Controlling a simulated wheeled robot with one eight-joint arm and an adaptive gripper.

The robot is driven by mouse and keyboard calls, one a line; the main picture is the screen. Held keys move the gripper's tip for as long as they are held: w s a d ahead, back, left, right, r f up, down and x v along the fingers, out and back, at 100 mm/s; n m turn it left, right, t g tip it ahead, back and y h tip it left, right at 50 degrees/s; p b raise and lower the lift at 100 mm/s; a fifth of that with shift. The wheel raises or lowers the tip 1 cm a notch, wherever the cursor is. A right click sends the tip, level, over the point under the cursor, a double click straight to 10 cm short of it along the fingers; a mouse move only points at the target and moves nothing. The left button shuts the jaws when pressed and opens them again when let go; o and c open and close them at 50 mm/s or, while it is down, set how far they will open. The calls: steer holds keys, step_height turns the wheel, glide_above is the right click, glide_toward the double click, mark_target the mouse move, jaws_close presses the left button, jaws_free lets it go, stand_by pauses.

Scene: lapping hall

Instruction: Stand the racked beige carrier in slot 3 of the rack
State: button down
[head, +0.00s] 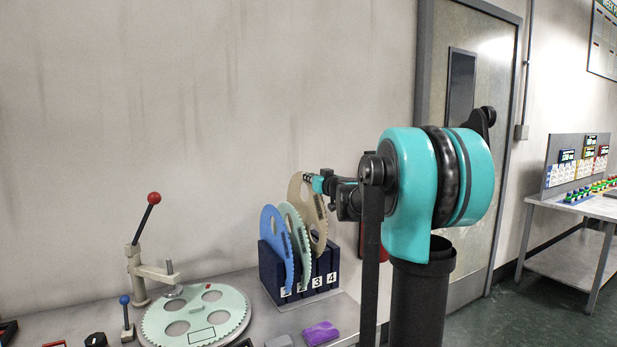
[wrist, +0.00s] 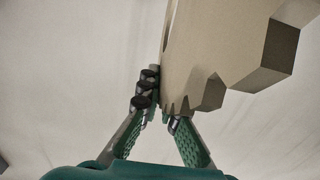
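The beige carrier (head: 297,190) is a thin toothed disc with cut-outs. It is upright and sits higher than the two discs beside it, with its lower edge around the top of the dark blue rack (head: 325,266) near slots 3 and 4. I cannot tell whether it is inside a slot. My gripper (head: 317,181) is at the carrier's upper right rim. In the wrist view, the fingers of my gripper (wrist: 162,108) lie on either side of the beige carrier's toothed edge (wrist: 205,50) and appear shut on it. The rack's front labels read 1 to 4.
A blue disc (head: 271,235) stands at slot 1 and a pale green disc (head: 290,214) at slot 2, close beside the beige one. A lever press (head: 140,262) and a pale green toothed plate (head: 222,305) are at left. A purple block (head: 321,333) lies in front of the rack.

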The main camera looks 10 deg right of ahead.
mark_target(325, 215)
steer(key=shift+f, duration=5.3)
steer(key=c, duration=1.6)
jaws_free()
steer(key=shift+c, duration=0.2)
steer(key=v, duration=1.2)
